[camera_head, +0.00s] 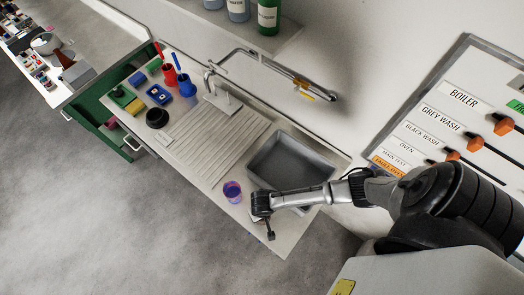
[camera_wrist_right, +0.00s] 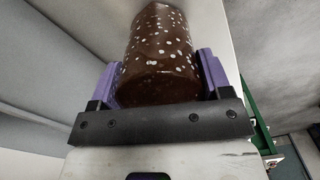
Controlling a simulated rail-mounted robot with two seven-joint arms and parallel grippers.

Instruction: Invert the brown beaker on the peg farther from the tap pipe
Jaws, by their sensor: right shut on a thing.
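The brown beaker (camera_wrist_right: 158,55), speckled with white dots, fills the upper middle of the right wrist view. My right gripper (camera_wrist_right: 160,82) is shut on it, with a purple finger on each side. In the head view my right gripper (camera_head: 236,193) is over the front of the counter, left of the sink basin; the beaker is too small to make out clearly there. A pale fixture with upright rods (camera_head: 225,100) stands behind the ribbed drainboard. The tap pipe (camera_head: 270,68) runs along the wall. My left gripper is out of view.
The grey sink basin (camera_head: 290,162) is under my right forearm. The ribbed drainboard (camera_head: 200,140) is clear. Red (camera_head: 169,77) and blue (camera_head: 187,88) containers, a black round object (camera_head: 157,118) and sponges (camera_head: 126,99) stand at the left. A labelled wall panel (camera_head: 440,115) is at right.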

